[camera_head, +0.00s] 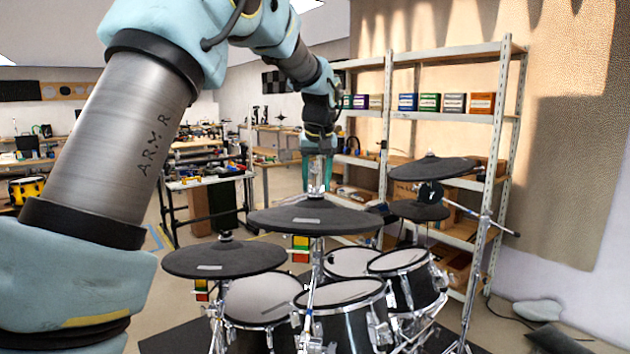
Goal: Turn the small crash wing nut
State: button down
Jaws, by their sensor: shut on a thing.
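My gripper (318,180) points straight down over the middle of the picture, its teal fingers around the small wing nut on top of the centre cymbal's stand. The gripper is shut on the wing nut, which is mostly hidden between the fingers. The centre cymbal (280,219), a dark grey disc with a light label at its front, lies just below the fingertips and looks nearly level. Its stand rod runs down beneath it.
A lower cymbal (190,262) stands at left, and another cymbal (460,168) stands higher at right with a smaller pad (420,211) below it. Several drum pads, including one in front (340,293), crowd below. A metal shelf (500,130) stands behind at right.

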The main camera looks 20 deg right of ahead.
jog(key=shift+a, duration=0.15)
jog(key=shift+c, duration=1.4)
grip_release()
jog(key=b+v, duration=0.2)
jog(key=v, duration=0.9)
jog(key=shift+b, duration=0.35)
jog(key=shift+a, duration=0.1)
